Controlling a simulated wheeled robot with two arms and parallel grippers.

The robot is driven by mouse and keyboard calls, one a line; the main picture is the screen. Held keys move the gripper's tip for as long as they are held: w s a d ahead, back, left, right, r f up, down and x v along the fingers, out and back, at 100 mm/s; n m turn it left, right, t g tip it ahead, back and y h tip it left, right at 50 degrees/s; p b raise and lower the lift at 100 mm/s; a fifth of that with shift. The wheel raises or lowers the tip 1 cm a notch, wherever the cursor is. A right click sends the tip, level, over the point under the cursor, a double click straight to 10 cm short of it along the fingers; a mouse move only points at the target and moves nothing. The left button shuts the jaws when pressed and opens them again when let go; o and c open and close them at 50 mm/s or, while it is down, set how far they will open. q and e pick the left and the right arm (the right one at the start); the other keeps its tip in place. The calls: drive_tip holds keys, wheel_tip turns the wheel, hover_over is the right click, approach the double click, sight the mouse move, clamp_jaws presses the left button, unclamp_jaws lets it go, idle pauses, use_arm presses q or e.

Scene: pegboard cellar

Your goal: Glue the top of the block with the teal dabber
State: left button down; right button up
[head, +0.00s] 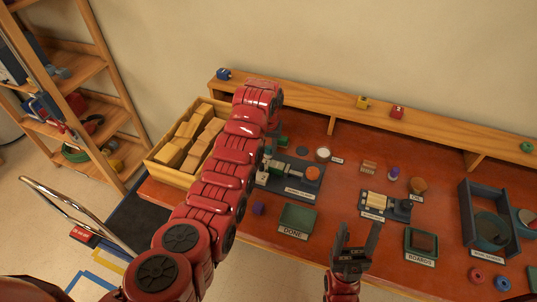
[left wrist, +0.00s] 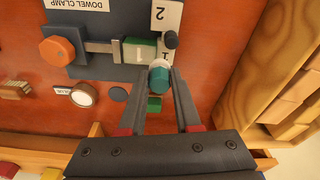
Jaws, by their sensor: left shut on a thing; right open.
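My left gripper (left wrist: 161,76) is shut on the teal dabber (left wrist: 158,80), which stands between the fingertips in the left wrist view. My right gripper (head: 357,240) is open and empty near the table's front edge.
The glue pot (head: 323,154) stands behind the clamp. A small green piece (left wrist: 155,103) lies near the left fingers. The green tray marked DONE (head: 298,217) is in front of the clamp. A crate of wooden blocks (head: 155,163) stands left. A second fixture (head: 399,208) is to the right.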

use_arm(q)
drive_tip(key=shift+r, duration=0.5)
drive_tip(key=shift+w+a+r, duration=0.1)
drive_tip(key=shift+a+r, duration=0.1)
drive_tip(key=shift+r, duration=0.8)
drive_tip(key=shift+d+r, duration=0.15)
drive_tip(key=shift+r, duration=0.7)
